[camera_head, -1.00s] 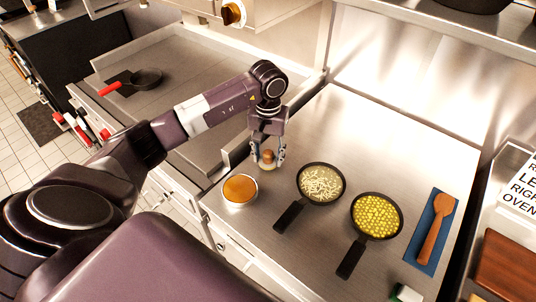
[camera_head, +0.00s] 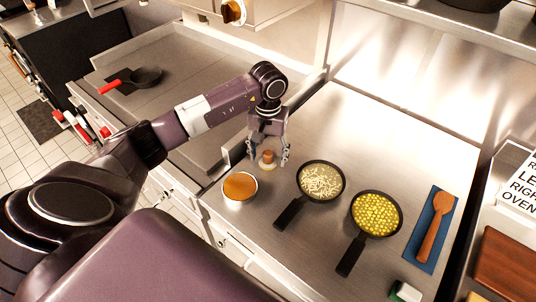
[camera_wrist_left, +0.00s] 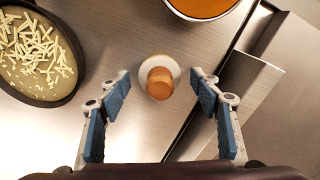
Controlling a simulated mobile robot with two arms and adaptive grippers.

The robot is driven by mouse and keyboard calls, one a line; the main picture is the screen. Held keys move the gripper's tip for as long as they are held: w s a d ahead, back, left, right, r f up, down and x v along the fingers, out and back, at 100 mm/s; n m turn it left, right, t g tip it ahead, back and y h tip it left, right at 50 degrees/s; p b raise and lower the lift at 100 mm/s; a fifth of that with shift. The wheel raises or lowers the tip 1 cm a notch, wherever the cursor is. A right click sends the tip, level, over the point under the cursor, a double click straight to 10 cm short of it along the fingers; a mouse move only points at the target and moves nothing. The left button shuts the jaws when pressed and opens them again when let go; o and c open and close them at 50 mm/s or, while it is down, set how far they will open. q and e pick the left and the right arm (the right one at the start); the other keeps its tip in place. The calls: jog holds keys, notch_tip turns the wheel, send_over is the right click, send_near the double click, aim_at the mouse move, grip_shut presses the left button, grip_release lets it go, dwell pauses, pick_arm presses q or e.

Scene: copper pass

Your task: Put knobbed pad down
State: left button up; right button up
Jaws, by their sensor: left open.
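The knobbed pad (camera_head: 267,160) stands upright on the steel counter, a pale round pad with a brown wooden knob on top. It also shows in the left wrist view (camera_wrist_left: 159,82), seen from above, between and just beyond the fingertips. My left gripper (camera_head: 269,161) is open around the knob, with a finger on each side. In the left wrist view its blue-padded fingers (camera_wrist_left: 160,92) are spread wide, with clear gaps to the pad on both sides. My right gripper is not in view.
A bowl of orange sauce (camera_head: 240,187) stands close to the pad at front left. A pan of shredded cheese (camera_head: 321,182) and a pan of yellow pieces (camera_head: 376,214) stand to the right. A wooden spoon (camera_head: 436,228) lies on a blue mat (camera_head: 421,254).

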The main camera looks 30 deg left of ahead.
aim_at(268, 152)
pick_arm(q)
notch_tip(268, 152, up, 11)
jog(key=b, duration=0.4)
jog(key=shift+f, duration=0.15)
jog(key=shift+r, duration=0.7)
